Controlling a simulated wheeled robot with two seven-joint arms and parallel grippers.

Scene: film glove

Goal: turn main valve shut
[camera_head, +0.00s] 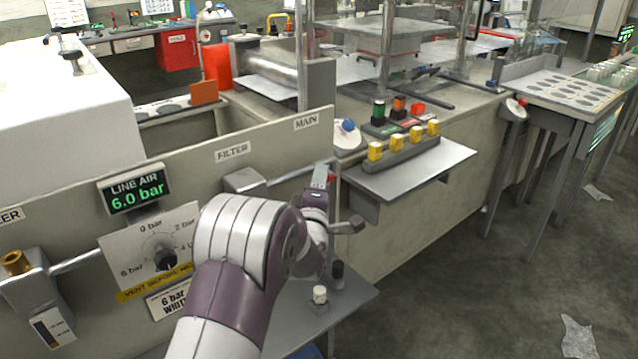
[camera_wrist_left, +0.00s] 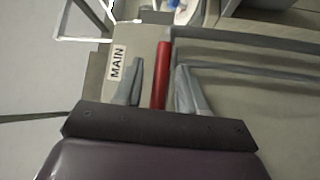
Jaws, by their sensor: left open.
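The main valve's red handle (camera_wrist_left: 161,75) shows in the left wrist view as a straight bar beside the MAIN label (camera_wrist_left: 117,63). My left gripper (camera_wrist_left: 159,82) is open, with one finger on each side of the handle and a visible gap to each. In the head view only a little red of the handle (camera_head: 331,178) shows by my left gripper (camera_head: 332,196), below the MAIN label (camera_head: 306,122). My wrist hides most of the valve there. My right gripper is in neither view.
The panel also carries a FILTER label (camera_head: 232,151), a LINE AIR display (camera_head: 134,190) reading 6.0 bar and a pressure dial (camera_head: 165,258). A grey shelf (camera_head: 345,300) with small knobs lies below my wrist. A button tray (camera_head: 405,170) stands to the right.

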